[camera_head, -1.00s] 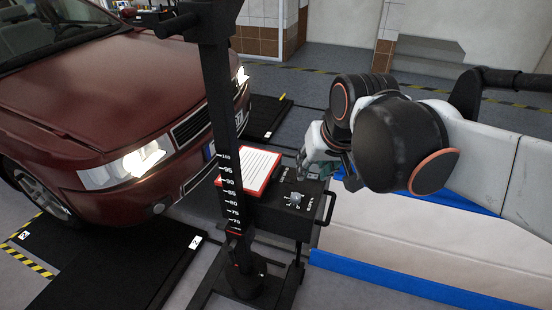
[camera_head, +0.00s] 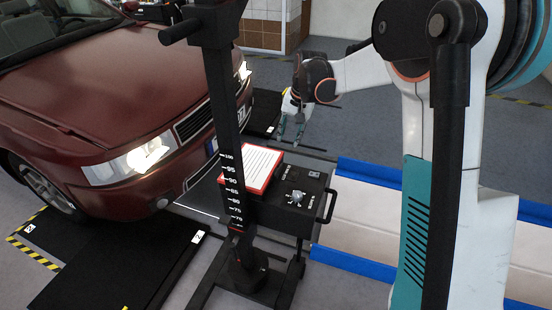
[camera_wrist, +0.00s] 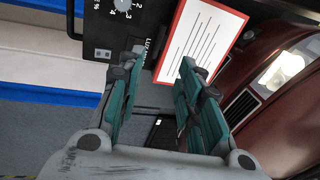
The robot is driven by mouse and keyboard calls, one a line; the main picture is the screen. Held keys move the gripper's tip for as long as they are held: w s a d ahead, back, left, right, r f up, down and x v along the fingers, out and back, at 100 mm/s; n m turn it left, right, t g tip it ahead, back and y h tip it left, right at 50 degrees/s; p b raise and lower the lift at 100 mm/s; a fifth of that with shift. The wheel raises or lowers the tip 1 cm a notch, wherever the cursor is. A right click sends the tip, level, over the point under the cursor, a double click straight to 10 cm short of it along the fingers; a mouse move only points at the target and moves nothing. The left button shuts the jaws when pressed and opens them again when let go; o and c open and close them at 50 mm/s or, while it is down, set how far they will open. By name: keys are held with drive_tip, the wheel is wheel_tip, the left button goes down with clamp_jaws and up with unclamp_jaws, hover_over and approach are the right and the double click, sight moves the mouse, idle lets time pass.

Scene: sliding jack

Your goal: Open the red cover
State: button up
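The red cover (camera_head: 262,185) is a red-edged panel with a white, lined label. It lies closed on top of the black box (camera_head: 290,222) in the head view, partly behind the black measuring post. In the wrist view the cover (camera_wrist: 202,40) is at the upper middle, just beyond the right finger. My gripper (camera_head: 289,143) is open and empty, with its teal fingers pointing down above and behind the cover's far side. In the wrist view the fingers (camera_wrist: 152,85) are spread apart and do not touch the cover.
A black post (camera_head: 230,120) with a number scale stands in front of the box. A dial (camera_head: 295,197) and a side handle (camera_head: 327,207) are on the box's right. A dark red car (camera_head: 110,90) is on the left. A blue-edged platform (camera_head: 365,269) lies to the right.

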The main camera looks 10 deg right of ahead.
hover_over(279, 170)
drive_tip(key=s+d, duration=0.2)
drive_tip(key=d, duration=0.1)
drive_tip(key=s+d+x, duration=0.1)
drive_tip(key=x, duration=0.4)
drive_tip(key=shift+m+g, duration=0.4)
drive_tip(key=a+f+b, duration=0.1)
drive_tip(key=f, duration=0.3)
drive_tip(key=w+a+f+b, duration=0.1)
drive_tip(key=f+b, duration=0.1)
drive_tip(key=f, duration=0.3)
drive_tip(key=w+a+f+b, duration=0.1)
drive_tip(key=f, duration=0.4)
clamp_jaws()
